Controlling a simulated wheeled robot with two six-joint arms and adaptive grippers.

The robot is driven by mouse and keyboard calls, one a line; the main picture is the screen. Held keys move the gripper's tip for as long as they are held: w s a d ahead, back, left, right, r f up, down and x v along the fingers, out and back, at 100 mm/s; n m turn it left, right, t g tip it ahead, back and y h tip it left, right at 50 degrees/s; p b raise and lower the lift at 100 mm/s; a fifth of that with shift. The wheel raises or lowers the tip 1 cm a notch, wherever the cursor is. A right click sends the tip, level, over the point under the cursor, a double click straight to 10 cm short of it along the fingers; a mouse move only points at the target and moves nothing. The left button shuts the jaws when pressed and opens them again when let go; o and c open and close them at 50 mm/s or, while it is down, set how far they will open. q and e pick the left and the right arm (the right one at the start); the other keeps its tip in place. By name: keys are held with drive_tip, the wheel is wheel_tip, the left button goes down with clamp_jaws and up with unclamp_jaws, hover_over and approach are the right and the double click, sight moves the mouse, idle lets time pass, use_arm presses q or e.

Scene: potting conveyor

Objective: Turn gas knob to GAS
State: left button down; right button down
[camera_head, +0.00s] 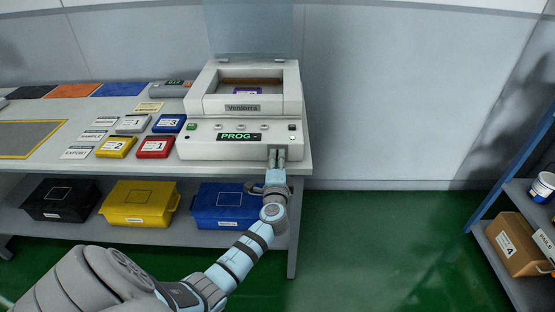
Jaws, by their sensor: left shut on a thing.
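A pale grey benchtop machine (238,105) labelled Vemierre stands at the right end of the table. Its sloped front panel has a dark display (239,137) reading "PROG" in green. My left gripper (277,157) reaches up to the right end of this panel from below. Its fingers are shut on what appears to be the gas knob. The knob itself is hidden by the fingers, so its setting cannot be read. My right gripper is out of view.
Small buttons (292,127) sit right of the display, close above my gripper. A purple-labelled item (246,91) lies in the machine's open chamber. Coloured cases, including a red one (155,147), lie to the left. Bins (140,202) fill the lower shelf.

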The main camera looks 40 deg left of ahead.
use_arm(q)
drive_tip(key=shift+m, duration=1.3)
drive_tip(key=c, duration=1.4)
unclamp_jaws()
